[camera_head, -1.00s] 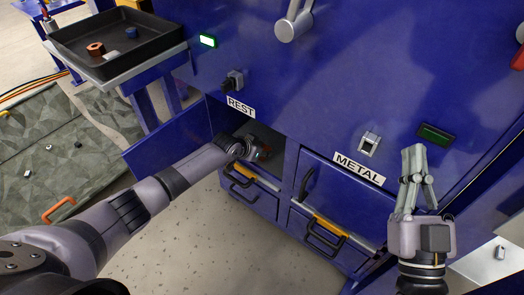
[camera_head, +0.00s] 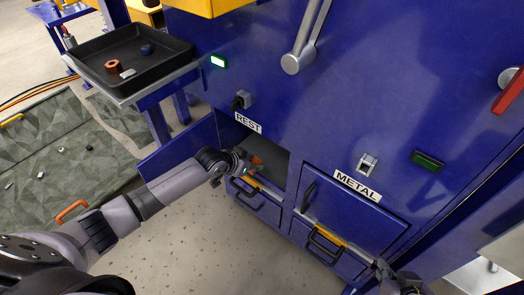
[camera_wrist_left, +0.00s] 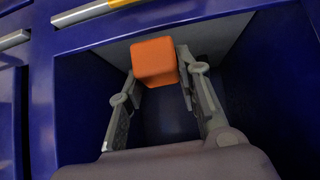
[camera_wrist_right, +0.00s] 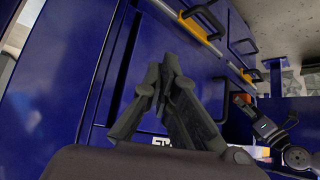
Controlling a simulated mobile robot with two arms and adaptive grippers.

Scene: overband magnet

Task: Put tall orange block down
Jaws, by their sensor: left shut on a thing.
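The tall orange block (camera_wrist_left: 154,62) is between the fingers of my left gripper (camera_wrist_left: 157,75) in the left wrist view, held at the mouth of a blue compartment. In the head view my left gripper (camera_head: 244,163) is at the open REST compartment (camera_head: 232,133), with a bit of the orange block (camera_head: 257,160) showing beyond it. Whether the block touches the compartment floor cannot be told. My right gripper (camera_wrist_right: 158,78) looks closed and empty in the right wrist view, with its fingertips together. In the head view it shows only at the bottom edge (camera_head: 402,285).
The REST door (camera_head: 178,150) stands open to the left. The METAL door (camera_head: 352,208) is shut. Drawers with black handles (camera_head: 247,195) lie below. A black tray (camera_head: 165,70) with small parts stands at upper left. The floor in front (camera_head: 225,250) is clear.

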